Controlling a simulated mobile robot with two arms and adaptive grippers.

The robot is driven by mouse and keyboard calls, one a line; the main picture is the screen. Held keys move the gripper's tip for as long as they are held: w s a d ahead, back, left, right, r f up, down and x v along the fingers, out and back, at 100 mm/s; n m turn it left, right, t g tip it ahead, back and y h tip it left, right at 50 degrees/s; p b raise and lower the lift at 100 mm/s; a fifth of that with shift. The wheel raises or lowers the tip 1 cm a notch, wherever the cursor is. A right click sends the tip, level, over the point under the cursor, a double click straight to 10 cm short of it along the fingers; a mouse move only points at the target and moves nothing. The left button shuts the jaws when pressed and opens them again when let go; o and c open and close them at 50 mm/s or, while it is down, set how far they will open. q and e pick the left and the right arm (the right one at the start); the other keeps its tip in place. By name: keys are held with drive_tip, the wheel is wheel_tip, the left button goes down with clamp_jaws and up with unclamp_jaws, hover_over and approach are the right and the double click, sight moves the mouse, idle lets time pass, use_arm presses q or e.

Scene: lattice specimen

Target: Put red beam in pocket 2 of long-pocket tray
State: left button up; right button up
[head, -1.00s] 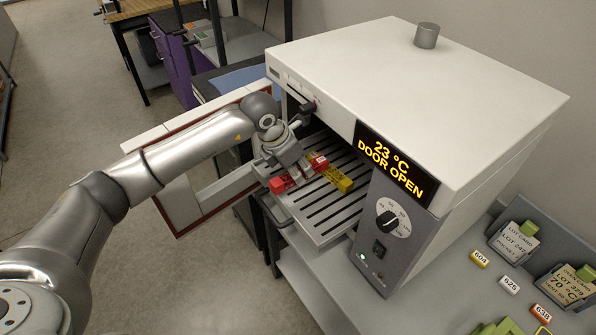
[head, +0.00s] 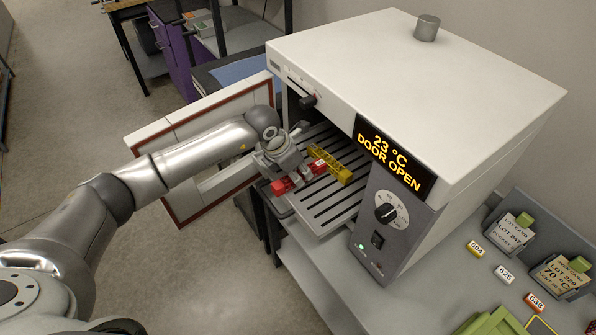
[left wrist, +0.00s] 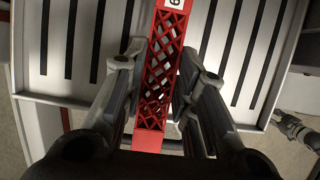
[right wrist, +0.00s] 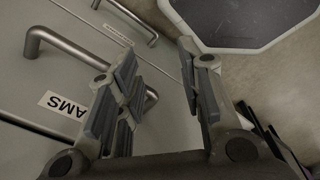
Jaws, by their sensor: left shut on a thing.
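The red beam (head: 281,186) is a lattice bar with a white number label at its far end. My left gripper (head: 298,175) is shut across it, over the slotted shelf of the open oven. In the left wrist view, the red beam (left wrist: 163,55) runs between the fingers of my left gripper (left wrist: 160,72). I cannot tell whether the beam touches the shelf. My right gripper (right wrist: 160,62) is open and empty in the right wrist view. I cannot identify the long-pocket tray or its pocket 2 in these frames.
A yellow beam (head: 343,175) lies on the oven shelf (head: 322,222) beside the red one. The oven door (head: 187,212) stands open at left. Lot cards (head: 512,233), number tags and a green object (head: 490,323) are at right. Drawer handles (right wrist: 80,62) are near my right gripper.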

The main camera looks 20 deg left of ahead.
sight(300, 173)
use_arm(q)
drive_tip(key=o, duration=1)
drive_tip(key=shift+f, duration=0.1)
drive_tip(key=shift+o, duration=0.2)
drive_tip(key=shift+r+p, duration=0.25)
drive_tip(key=shift+p, duration=0.05)
drive_tip(key=shift+r+p, duration=0.4)
drive_tip(key=b+v, duration=0.2)
drive_tip(key=b, duration=0.1)
drive_tip(key=shift+s+a+r+b, duration=0.1)
drive_tip(key=shift+s+r+b, duration=0.05)
drive_tip(key=shift+b, duration=0.25)
drive_tip(key=s+a+b, duration=0.6)
drive_tip(key=s+a, duration=0.1)
drive_tip(key=s, duration=0.2)
drive_tip(key=shift+s+a+r, duration=0.15)
drive_tip(key=shift+s+r, duration=0.05)
drive_tip(key=shift+s, duration=0.1)
